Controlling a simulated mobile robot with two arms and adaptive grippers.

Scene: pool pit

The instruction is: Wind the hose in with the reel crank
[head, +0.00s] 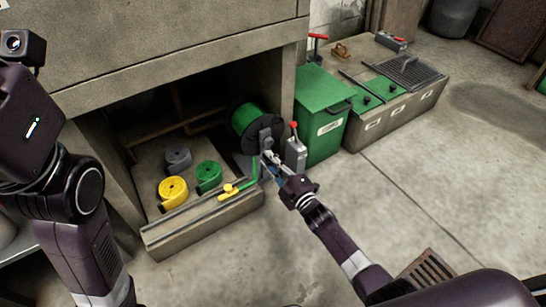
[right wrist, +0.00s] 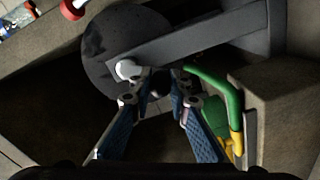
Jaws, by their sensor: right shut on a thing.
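The hose reel (head: 268,132) stands in the alcove under the concrete block, with green hose (head: 244,118) wound on its drum. The grey crank arm (right wrist: 195,45) crosses the round reel hub (right wrist: 112,45) in the right wrist view. My right gripper (head: 270,163) is at the crank, its fingers (right wrist: 161,82) closed on the crank handle, which they mostly hide. A green hose length with a yellow nozzle (head: 229,189) lies over the front ledge, just left of the gripper; it also shows in the right wrist view (right wrist: 236,143). My left gripper is out of view; only its arm shows.
Yellow (head: 173,190), green (head: 208,174) and grey (head: 178,158) hose rolls lie behind the concrete ledge (head: 200,226). A grey lever box with a red knob (head: 295,150) and a green bin (head: 322,115) stand close right of the gripper. The floor at right is open.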

